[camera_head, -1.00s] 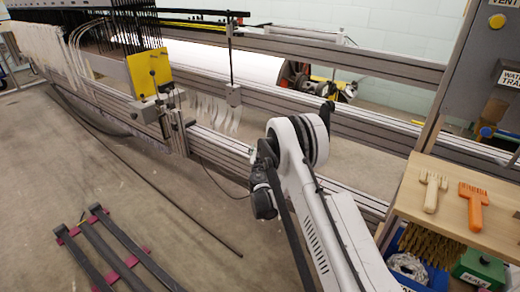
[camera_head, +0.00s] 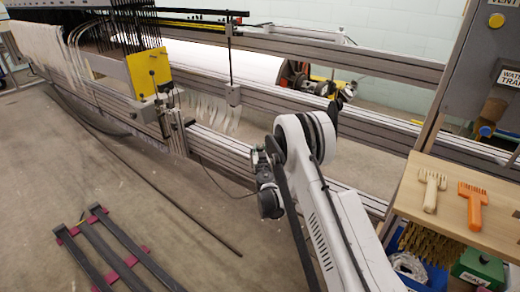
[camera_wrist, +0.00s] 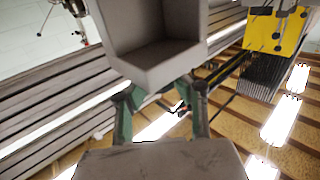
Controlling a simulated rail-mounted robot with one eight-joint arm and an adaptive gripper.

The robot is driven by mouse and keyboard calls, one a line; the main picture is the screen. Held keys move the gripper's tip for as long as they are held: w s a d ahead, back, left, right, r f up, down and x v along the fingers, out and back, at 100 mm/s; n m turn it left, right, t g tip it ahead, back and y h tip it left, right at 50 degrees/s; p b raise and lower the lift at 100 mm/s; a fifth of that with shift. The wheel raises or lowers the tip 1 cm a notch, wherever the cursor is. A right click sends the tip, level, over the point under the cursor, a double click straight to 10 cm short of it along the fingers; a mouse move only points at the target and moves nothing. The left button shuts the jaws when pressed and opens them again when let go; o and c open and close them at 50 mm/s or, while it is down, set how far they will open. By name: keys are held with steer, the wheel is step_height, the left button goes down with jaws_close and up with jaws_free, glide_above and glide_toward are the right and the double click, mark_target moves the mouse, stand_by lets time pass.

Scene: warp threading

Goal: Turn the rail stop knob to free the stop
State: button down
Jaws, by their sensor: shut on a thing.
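My gripper (camera_wrist: 160,94) shows in the wrist view, with its two green-grey fingers on either side of the lower end of a grey, box-shaped piece (camera_wrist: 155,32). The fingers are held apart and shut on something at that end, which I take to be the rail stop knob. The knob's own outline is hidden and cannot be made out clearly. A small dark hooked part shows between the fingers. In the head view my arm reaches to the front rail (camera_head: 225,150), and its fingertips cannot be made out there.
A yellow plate (camera_head: 148,72) stands on the rail to the left; it also shows in the wrist view (camera_wrist: 275,30). A grey block (camera_head: 233,95) hangs on a rod. A wooden shelf (camera_head: 490,185) with two combs is at the right.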

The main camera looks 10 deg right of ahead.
steer(key=n+y, duration=0.2)
steer(key=y, duration=0.1)
steer(key=n+g+y, duration=0.1)
steer(key=n+y, duration=0.1)
steer(key=y, duration=0.1)
steer(key=n+y, duration=0.2)
steer(key=y, duration=0.1)
steer(key=shift+d+y, duration=0.25)
steer(key=shift+y, duration=0.05)
steer(key=n+g+y, duration=0.6)
steer(key=y, duration=0.1)
steer(key=shift+w+a+n+g+y, duration=0.1)
steer(key=shift+n+g+y, duration=0.2)
steer(key=shift+g, duration=0.1)
steer(key=c, duration=1.4)
jaws_free()
steer(key=shift+o, duration=0.2)
steer(key=v, duration=1.2)
steer(key=shift+w, duration=0.1)
